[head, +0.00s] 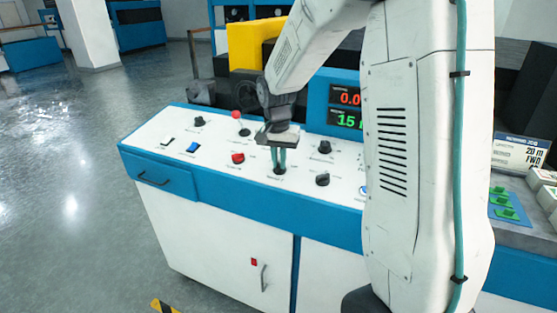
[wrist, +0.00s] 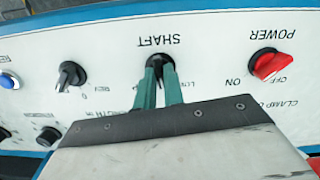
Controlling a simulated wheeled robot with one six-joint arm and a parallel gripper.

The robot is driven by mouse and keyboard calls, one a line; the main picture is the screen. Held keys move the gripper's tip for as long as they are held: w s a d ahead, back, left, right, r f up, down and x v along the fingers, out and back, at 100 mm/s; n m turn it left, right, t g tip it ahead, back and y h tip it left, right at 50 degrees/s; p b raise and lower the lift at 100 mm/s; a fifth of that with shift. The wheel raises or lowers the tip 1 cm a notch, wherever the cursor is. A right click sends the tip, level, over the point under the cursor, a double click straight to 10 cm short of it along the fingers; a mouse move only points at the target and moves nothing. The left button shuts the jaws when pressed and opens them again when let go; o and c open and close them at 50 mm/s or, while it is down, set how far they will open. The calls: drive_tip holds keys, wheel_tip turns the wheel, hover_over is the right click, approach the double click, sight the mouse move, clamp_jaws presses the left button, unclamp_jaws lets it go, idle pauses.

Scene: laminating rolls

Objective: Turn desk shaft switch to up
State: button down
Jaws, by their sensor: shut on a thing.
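The desk shaft switch (wrist: 158,62) is a black knob on the white panel, beneath the upside-down SHAFT label in the wrist view. My gripper (wrist: 159,78) has two teal fingers, one on each side of this knob, shut on it. The fingers hide much of the knob, so I cannot tell which way it points. In the head view, my gripper (head: 279,158) reaches straight down to the panel, and the switch (head: 279,170) shows only as a dark base at the fingertips.
A red POWER switch (wrist: 270,64) and a black knob marked REV (wrist: 70,75) flank the shaft switch. Digital displays (head: 346,107) stand behind.

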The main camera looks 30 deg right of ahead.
drive_tip(key=m, duration=0.5)
drive_tip(key=shift+m+t, duration=0.3)
drive_tip(key=m, duration=0.4)
drive_tip(key=shift+s+m+t, duration=0.1)
drive_tip(key=shift+m+t, duration=0.2)
drive_tip(key=shift+m, duration=0.1)
drive_tip(key=c, duration=1.5)
unclamp_jaws()
wheel_tip(320, 180, up, 8)
drive_tip(key=s, duration=0.1)
drive_tip(key=shift+a+f, duration=0.1)
drive_tip(key=shift+f, duration=0.05)
